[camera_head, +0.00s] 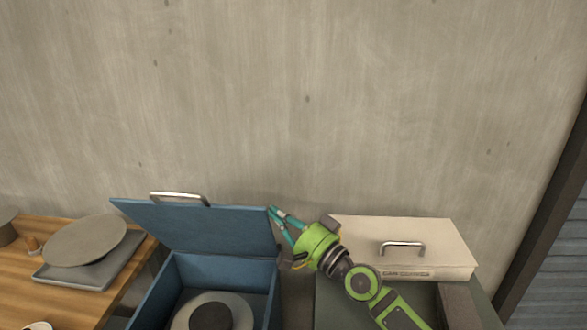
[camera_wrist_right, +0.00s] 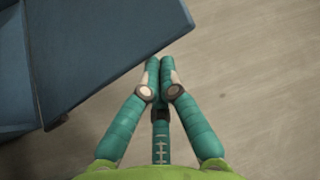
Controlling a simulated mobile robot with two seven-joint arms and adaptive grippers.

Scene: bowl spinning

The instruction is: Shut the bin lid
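The blue bin (camera_head: 155,295) stands at the bottom of the head view, its lid (camera_head: 215,228) raised and tilted back. A silver handle (camera_head: 180,199) is on the lid's top edge. My right gripper (camera_head: 273,210) is at the right end of the lid, its fingers pointing toward the wall; I cannot tell if it touches. In the wrist view the two fingers (camera_wrist_right: 160,68) are together with nothing between them, just right of the blue lid edge (camera_wrist_right: 120,80). My left gripper is not in view.
A grey round piece with a dark centre (camera_head: 232,308) sits inside the bin. A closed cream bin lid with a handle (camera_head: 430,232) is at the right. A wooden table (camera_head: 40,288) at the left bears a grey plate (camera_head: 85,240) on a tray (camera_head: 100,273). A wall stands behind.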

